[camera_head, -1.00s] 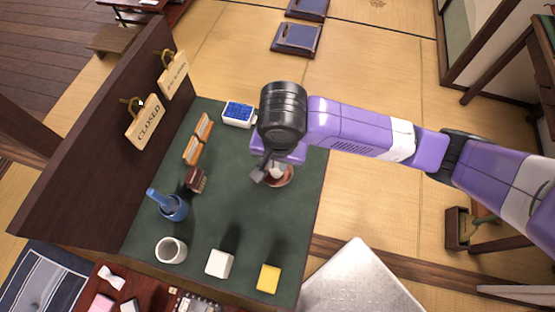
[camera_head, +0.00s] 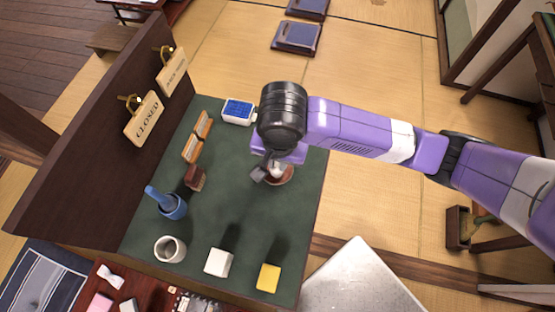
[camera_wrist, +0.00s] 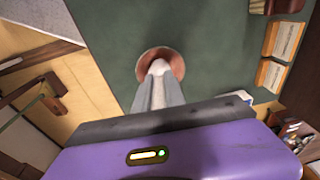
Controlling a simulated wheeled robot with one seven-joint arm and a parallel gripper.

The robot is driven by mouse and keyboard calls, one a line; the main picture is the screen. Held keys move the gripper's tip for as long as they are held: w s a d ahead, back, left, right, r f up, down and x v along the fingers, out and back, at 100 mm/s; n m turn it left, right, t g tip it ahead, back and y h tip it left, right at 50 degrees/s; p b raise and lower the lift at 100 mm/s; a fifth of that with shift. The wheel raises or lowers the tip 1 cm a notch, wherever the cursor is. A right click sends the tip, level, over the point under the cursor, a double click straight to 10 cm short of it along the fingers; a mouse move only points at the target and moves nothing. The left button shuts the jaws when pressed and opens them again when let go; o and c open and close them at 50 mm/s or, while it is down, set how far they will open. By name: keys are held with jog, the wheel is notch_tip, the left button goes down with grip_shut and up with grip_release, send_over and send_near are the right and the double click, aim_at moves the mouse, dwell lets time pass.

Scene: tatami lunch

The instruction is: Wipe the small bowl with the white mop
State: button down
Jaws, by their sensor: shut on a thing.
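The small reddish-brown bowl (camera_head: 284,180) stands on the dark green table top near its right side, under my gripper (camera_head: 266,169). In the wrist view the round bowl (camera_wrist: 176,62) is straight ahead of my gripper (camera_wrist: 157,88). My gripper is shut on the white mop (camera_wrist: 158,67), whose pale end is over or inside the bowl. A bit of the white mop (camera_head: 276,167) also shows in the head view. I cannot tell whether it touches the bowl's inner surface. My wrist hides part of the bowl and mop.
A blue cup with a blue tool (camera_head: 172,207), a white cup (camera_head: 170,249), a white cube (camera_head: 218,262) and a yellow block (camera_head: 268,278) stand left and in front. A blue-and-white object (camera_head: 238,111) is behind. A dark wooden partition (camera_head: 90,150) borders the left.

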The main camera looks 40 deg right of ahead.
jog(key=shift+f+n+b, duration=0.15)
jog(key=shift+n+b, duration=0.35)
jog(key=shift+n, duration=0.6)
jog(key=n+b, duration=0.1)
jog(key=n, duration=0.3)
jog(key=shift+w+a+n+y, duration=0.1)
jog(key=shift+a+n+y, duration=0.05)
jog(key=shift+n+y, duration=0.25)
